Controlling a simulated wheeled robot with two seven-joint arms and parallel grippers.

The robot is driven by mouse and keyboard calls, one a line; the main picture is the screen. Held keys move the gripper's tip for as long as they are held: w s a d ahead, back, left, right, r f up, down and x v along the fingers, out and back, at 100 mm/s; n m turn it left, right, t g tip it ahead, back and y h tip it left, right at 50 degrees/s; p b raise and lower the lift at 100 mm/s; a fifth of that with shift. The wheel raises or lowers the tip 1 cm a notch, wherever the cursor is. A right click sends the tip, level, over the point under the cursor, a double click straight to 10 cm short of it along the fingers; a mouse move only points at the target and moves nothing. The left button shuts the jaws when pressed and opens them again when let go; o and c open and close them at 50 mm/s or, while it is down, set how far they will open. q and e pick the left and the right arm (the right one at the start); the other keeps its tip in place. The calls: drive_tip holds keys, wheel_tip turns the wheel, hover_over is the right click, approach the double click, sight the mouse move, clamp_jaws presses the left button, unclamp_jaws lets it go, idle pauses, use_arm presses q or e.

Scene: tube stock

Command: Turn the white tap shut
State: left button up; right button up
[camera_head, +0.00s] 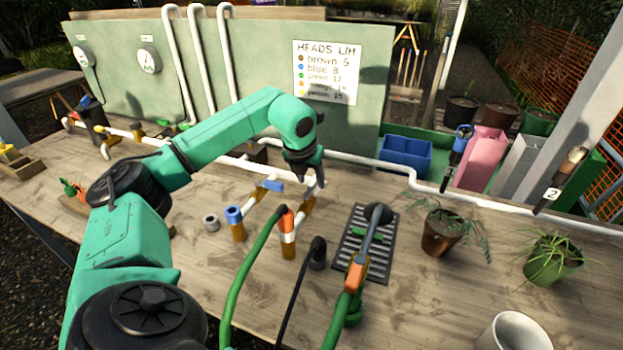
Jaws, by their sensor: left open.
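My left gripper (306,179) points down over the pipework in the middle of the table. Its jaws are open. A small white piece, seemingly the white tap (320,173), shows right at the fingers' right side. The gripper hides part of it, so I cannot tell how its handle is turned or whether a finger touches it. A brass fitting (307,206) stands just below. My right gripper is not in view.
A green hose with an orange end (284,211) rises close in front of the gripper. A black hose (318,243) and a drain grate (352,262) with a hose nozzle (357,272) lie nearer. Potted plants (440,236) stand to the right. A green board (270,60) stands behind.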

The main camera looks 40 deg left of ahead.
use_arm(q)
drive_tip(key=shift+w+a+f, duration=0.1)
drive_tip(key=shift+f, duration=0.45)
clamp_jaws()
idle(1.0)
